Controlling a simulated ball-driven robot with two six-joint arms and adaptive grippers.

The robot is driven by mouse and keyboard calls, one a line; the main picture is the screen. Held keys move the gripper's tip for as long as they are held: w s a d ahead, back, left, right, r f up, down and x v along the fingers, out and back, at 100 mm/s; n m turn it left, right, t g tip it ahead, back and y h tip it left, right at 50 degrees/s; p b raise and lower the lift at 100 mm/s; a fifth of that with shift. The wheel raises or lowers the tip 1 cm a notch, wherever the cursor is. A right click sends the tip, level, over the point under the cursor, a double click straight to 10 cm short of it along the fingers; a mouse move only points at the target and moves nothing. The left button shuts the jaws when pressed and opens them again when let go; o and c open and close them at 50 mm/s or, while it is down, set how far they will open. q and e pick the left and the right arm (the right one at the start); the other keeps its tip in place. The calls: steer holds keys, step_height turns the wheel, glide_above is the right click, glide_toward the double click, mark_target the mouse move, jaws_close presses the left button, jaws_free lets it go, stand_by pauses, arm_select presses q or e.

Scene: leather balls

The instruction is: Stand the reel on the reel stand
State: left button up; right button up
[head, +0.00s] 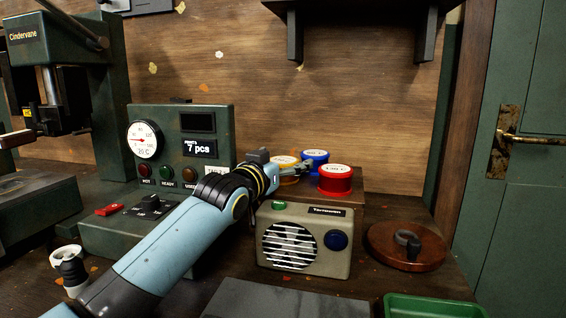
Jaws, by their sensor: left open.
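A spool-like thing (70,268) with white ends and a dark middle stands at the lower left; it looks like the reel. A round brown wooden base (407,259) with a grey ring and a short black post lies at the right; it looks like the reel stand. My left gripper (297,172) is open at the wooden box behind the radio, beside the coloured tins and well away from both. It partly hides the yellow tin (286,160); I cannot tell whether it touches it. My right gripper is out of view.
A red tin (335,181) and a blue tin (315,157) stand on the wooden box (357,199). A radio (303,238) stands before it. A green control panel (180,135) and a press (50,75) are left. A green tray (430,306) is front right.

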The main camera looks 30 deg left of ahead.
arm_select(q)
steer(key=shift+r, duration=0.15)
steer(key=s, duration=1.2)
steer(key=shift+d, duration=0.2)
